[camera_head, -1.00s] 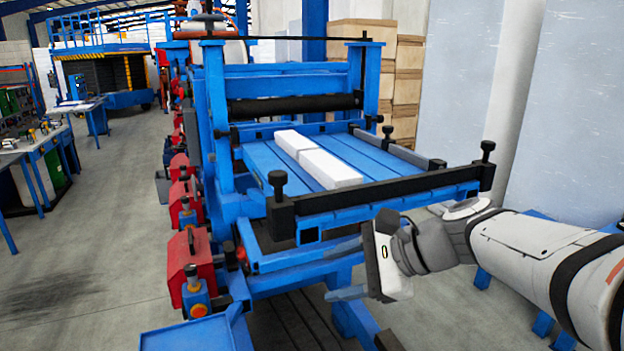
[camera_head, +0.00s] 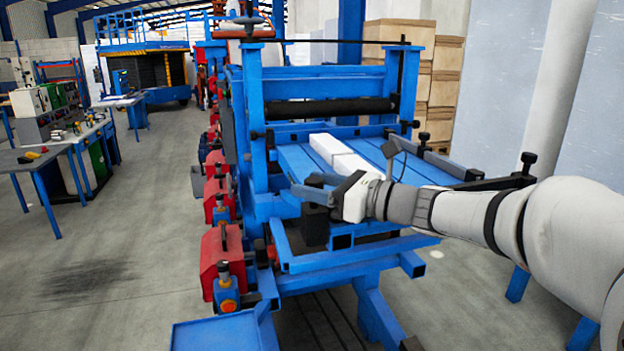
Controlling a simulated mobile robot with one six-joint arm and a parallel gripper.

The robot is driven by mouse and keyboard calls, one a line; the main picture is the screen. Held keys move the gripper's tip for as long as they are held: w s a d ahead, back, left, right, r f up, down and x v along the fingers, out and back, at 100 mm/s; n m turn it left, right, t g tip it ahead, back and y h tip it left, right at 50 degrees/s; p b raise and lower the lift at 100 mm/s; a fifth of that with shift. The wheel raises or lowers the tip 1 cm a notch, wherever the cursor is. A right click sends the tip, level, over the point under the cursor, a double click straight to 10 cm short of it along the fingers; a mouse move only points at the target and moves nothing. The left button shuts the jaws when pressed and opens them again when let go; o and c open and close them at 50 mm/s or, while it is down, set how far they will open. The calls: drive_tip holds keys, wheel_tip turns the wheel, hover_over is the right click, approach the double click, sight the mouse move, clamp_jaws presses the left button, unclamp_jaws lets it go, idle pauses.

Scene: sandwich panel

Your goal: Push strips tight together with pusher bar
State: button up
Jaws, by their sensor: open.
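Two white strips (camera_head: 331,148) lie end to end on the blue slatted bed of the machine; a narrow seam shows between them. The black pusher bar (camera_head: 497,184) runs across the front of the bed, with a knob at its right end. My arm hides its middle, and its left end block (camera_head: 314,224) shows below my gripper. My gripper (camera_head: 318,188) is open at the left end of the bar, where the left knob is hidden. I cannot tell whether the fingers are around that knob or touching it. The near end of the closer strip is partly hidden by my gripper.
A black roller (camera_head: 327,108) spans the blue frame behind the bed. Red boxes (camera_head: 222,262) line the machine's left side. A workbench (camera_head: 75,140) stands at the left, with clear floor between. Wooden crates (camera_head: 441,85) are stacked behind.

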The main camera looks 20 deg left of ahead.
drive_tip(key=shift+a, duration=0.25)
drive_tip(key=shift+w, duration=0.1)
clamp_jaws()
idle(0.3)
